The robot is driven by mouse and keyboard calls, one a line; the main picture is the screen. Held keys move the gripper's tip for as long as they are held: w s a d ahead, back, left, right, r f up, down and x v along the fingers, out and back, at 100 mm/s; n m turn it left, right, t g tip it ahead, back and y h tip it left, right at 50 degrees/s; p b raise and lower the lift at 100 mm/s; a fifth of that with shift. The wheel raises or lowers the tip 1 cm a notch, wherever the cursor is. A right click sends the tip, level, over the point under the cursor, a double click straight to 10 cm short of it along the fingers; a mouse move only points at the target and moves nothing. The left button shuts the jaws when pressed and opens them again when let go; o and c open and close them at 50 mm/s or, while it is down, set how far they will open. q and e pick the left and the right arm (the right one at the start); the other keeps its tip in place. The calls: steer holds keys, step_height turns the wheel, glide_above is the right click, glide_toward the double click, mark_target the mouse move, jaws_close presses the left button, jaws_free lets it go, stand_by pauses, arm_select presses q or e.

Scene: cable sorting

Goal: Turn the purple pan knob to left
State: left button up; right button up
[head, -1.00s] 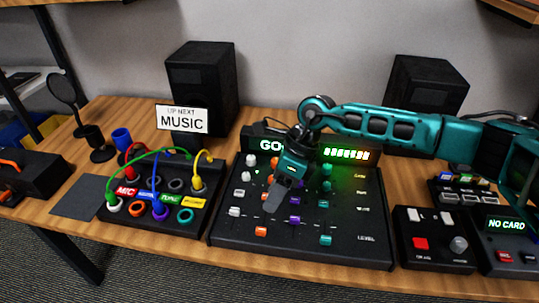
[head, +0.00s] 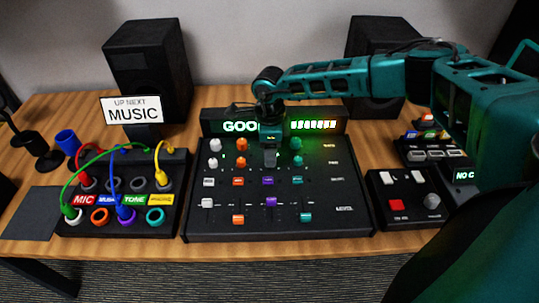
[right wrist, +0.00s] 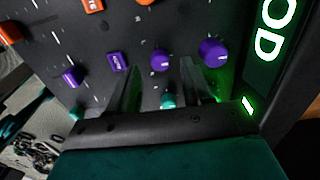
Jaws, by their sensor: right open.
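The purple pan knob (right wrist: 160,60) shows in the right wrist view, the middle one of the purple column, between the purple gain knob (right wrist: 212,52) and a purple button (right wrist: 115,62). My right gripper (right wrist: 161,68) is open. Its two fingers stand on either side of the pan knob in that view; I cannot tell if they touch it. In the head view my right gripper (head: 270,160) points down over the black mixer (head: 330,215) and hides the purple knobs. A purple button (head: 267,181) and purple slider (head: 271,202) show below it. My left gripper is not in view.
Orange knobs (head: 239,163) stand left of the gripper and teal knobs (head: 297,161) close on its right. The mixer's lit display (head: 313,125) rises behind. A cable patch box (head: 128,222) is at left and a small control box (head: 402,205) at right.

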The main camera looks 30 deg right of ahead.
steer(key=shift+f, duration=1.15)
jaws_close()
